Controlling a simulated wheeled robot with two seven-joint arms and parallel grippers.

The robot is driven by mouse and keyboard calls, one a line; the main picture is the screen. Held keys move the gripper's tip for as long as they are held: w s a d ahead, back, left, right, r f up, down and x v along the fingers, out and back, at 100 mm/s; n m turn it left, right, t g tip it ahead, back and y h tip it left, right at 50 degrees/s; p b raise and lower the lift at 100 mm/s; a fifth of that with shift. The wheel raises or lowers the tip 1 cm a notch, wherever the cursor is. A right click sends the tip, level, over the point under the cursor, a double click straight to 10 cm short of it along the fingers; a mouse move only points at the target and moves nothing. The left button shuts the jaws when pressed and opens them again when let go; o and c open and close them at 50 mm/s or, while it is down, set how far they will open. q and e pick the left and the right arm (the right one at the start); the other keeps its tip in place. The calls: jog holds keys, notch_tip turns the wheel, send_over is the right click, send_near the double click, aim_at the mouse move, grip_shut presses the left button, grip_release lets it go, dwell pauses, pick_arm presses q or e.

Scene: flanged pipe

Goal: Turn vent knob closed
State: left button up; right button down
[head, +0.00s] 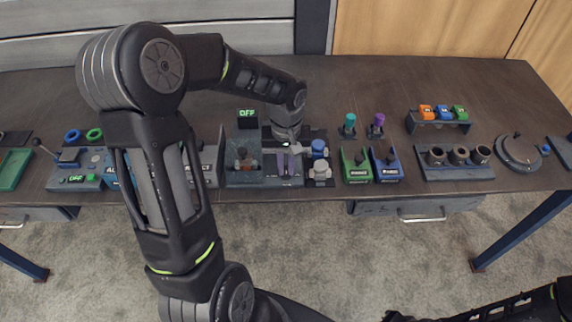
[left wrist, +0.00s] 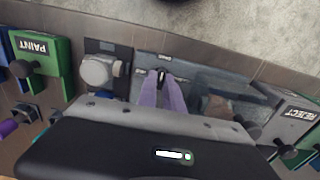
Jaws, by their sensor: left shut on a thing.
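The vent knob looks to be the small dark piece (left wrist: 161,75) between my left fingertips in the left wrist view. It sits by a grey panel with a small label too blurred to read. My left gripper (head: 287,163) comes down over the bench from above, its purple fingers at the panel. In the left wrist view the left gripper (left wrist: 162,84) is closed onto the dark piece, which its fingers partly hide. I cannot tell the knob's angle. A dark end of my right arm (head: 396,317) shows at the bottom edge; its fingers cannot be made out.
A grey round fitting (head: 320,168) and a blue one (head: 319,148) stand just right of the left gripper. A block with an OFF display (head: 247,113) is to its left. Green (head: 356,165) and blue (head: 388,164) boxes stand further right. The back of the bench (head: 380,80) is clear.

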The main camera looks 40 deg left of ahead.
pick_arm(q)
jog(key=shift+m, duration=0.4)
grip_shut()
jog(key=m, duration=0.3)
jog(key=shift+b, duration=0.4)
jog(key=m, duration=0.4)
jog(key=shift+w+m, duration=0.1)
jog(key=shift+m, duration=0.3)
jog(key=m, duration=0.4)
jog(key=shift+r+m, duration=0.1)
jog(key=shift+m, duration=0.2)
jog(key=m, duration=0.4)
jog(key=shift+m, duration=0.4)
jog(key=o, duration=0.7)
grip_release()
